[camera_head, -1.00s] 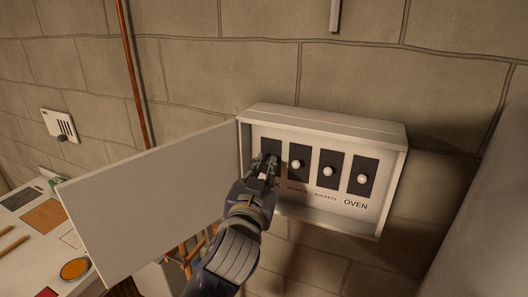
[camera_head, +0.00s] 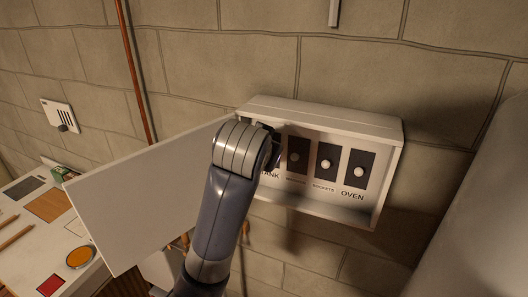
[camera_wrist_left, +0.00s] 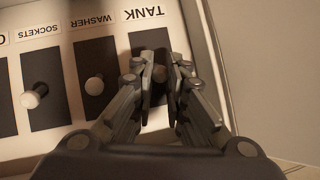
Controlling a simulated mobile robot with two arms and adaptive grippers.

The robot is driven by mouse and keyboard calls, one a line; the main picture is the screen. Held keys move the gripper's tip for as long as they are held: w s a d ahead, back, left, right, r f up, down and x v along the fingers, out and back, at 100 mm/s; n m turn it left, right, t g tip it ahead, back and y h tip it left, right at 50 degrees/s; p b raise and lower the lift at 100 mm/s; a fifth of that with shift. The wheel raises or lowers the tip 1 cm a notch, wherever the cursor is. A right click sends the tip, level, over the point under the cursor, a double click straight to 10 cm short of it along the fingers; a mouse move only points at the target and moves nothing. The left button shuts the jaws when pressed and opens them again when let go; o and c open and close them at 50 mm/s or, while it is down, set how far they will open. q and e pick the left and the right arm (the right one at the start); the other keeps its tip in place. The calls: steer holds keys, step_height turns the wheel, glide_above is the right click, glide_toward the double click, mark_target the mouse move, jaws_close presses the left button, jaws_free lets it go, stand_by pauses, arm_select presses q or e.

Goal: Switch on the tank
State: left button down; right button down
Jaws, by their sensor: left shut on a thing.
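The open white switch box (camera_head: 392,185) hangs on the stone wall. Its row of dark switch plates has round pale knobs. The TANK plate (camera_wrist_left: 148,42) is at the end of the row, beside the WASHER knob (camera_wrist_left: 94,86) in the left wrist view. My left gripper (camera_wrist_left: 162,78) is at the TANK plate, its fingers closed around the TANK knob (camera_wrist_left: 161,73), which shows only dimly between them. My right gripper is out of view.
The box's white door (camera_head: 150,195) stands open to the left, behind my left arm. SOCKETS (camera_head: 327,163) and OVEN (camera_head: 358,172) knobs are to the right. A copper pipe (camera_head: 135,75) runs up the wall, and a table (camera_head: 35,250) stands at lower left.

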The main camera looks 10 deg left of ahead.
arm_select(q)
steer(key=shift+r, duration=0.1)
stand_by(0.3)
steer(key=c, duration=1.6)
jaws_free()
steer(key=shift+o, duration=0.2)
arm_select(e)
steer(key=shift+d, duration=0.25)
